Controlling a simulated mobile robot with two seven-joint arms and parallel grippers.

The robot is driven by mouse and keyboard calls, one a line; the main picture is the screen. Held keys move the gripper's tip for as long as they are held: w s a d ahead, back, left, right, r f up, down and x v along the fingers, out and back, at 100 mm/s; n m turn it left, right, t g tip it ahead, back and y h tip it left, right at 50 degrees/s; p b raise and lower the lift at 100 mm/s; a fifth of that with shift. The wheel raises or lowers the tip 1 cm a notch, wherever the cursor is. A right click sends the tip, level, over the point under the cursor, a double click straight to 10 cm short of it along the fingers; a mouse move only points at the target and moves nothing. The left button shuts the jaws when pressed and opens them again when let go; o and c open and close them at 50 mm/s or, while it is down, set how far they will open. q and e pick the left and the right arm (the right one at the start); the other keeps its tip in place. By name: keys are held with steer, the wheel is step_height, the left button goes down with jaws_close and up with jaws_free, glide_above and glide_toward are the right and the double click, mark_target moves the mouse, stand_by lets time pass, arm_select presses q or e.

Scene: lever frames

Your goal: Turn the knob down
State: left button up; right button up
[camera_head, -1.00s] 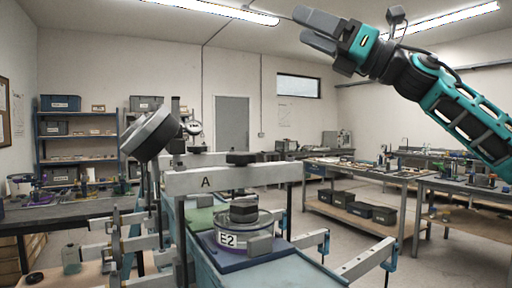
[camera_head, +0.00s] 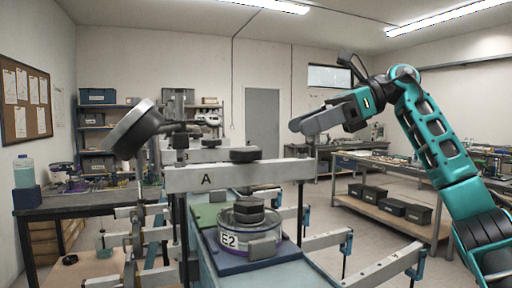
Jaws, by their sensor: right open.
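A round grey dial with a black hexagonal knob (camera_head: 250,212) on top sits on a dark blue pad, labelled E2. A second black knob (camera_head: 244,155) sits on the grey crossbar (camera_head: 238,177) marked A. I cannot tell which of these is the task's knob. My right gripper (camera_head: 300,125) is open and empty, in the air above and to the right of the crossbar, its fingers pointing left. It is apart from all of them. My left gripper is not in view.
Grey metal bars (camera_head: 370,266) stick out from the frame at lower right. A workbench (camera_head: 400,178) with black bins below stands at right. A dark table (camera_head: 85,203) holds a bottle at left.

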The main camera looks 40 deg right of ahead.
mark_target(248, 149)
steer(key=x, duration=1)
steer(key=shift+w+a+f, duration=0.1)
steer(key=shift+w+a, duration=0.1)
steer(key=shift+a, duration=0.15)
steer(key=shift+c, duration=0.5)
steer(key=c, duration=0.9)
steer(key=shift+c, duration=0.2)
